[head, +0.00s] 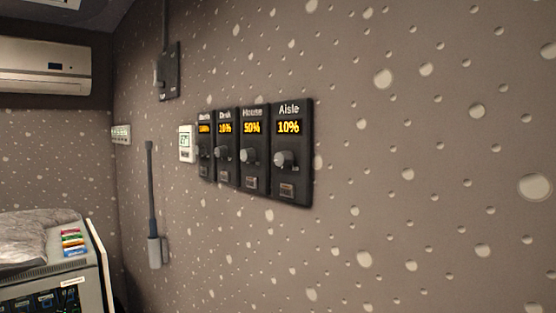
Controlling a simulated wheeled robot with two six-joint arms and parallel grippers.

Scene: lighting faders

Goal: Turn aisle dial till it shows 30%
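The aisle dial (284,159) is a grey knob on a black wall panel labelled Aisle (290,185). Its orange display (288,127) reads 10%. The panel is the rightmost and nearest of a row of similar panels on the wall. Neither of my grippers shows in the head view.
Left of it are the House panel (252,180) showing 50%, the Desk panel (226,176) and one more panel. A cabinet (92,270) stands lower left. The wall at right is clear.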

